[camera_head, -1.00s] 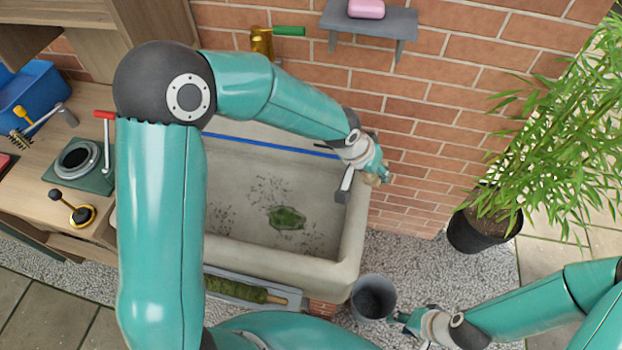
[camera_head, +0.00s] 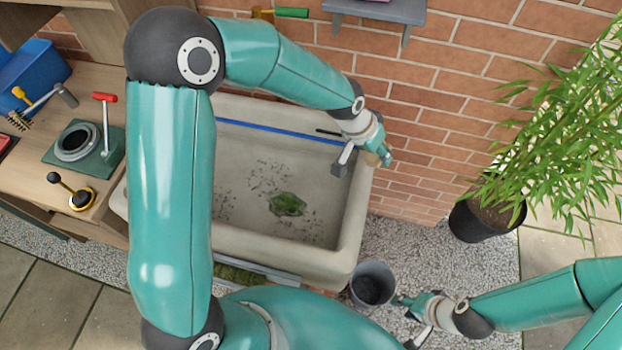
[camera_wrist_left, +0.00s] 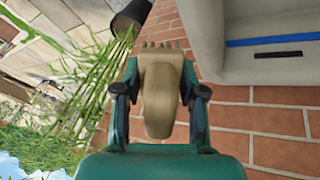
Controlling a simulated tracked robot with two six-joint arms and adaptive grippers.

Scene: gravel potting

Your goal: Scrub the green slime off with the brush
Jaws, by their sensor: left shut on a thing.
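A green slime patch (camera_head: 287,204) lies on the floor of the pale stone sink (camera_head: 352,228), with dark specks scattered around it. My left gripper (camera_head: 376,145) is at the sink's right side, near the brick wall and well away from the slime. It is shut on a tan brush (camera_head: 373,158), which is mostly hidden in the head view. The left wrist view shows the brush (camera_wrist_left: 158,95) between both fingers, its stubby bristles pointing away from the gripper. My right gripper (camera_head: 415,303) is low, just right of a grey bucket (camera_head: 372,283); its fingers are too small to judge.
A blue strip (camera_head: 285,133) runs along the sink's back. A potted bamboo (camera_head: 490,215) stands right. A wooden bench (camera_head: 90,85) with tools is left. A wall shelf (camera_head: 375,10) is above. My left arm covers the sink's left part. Gravel lies around the bucket.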

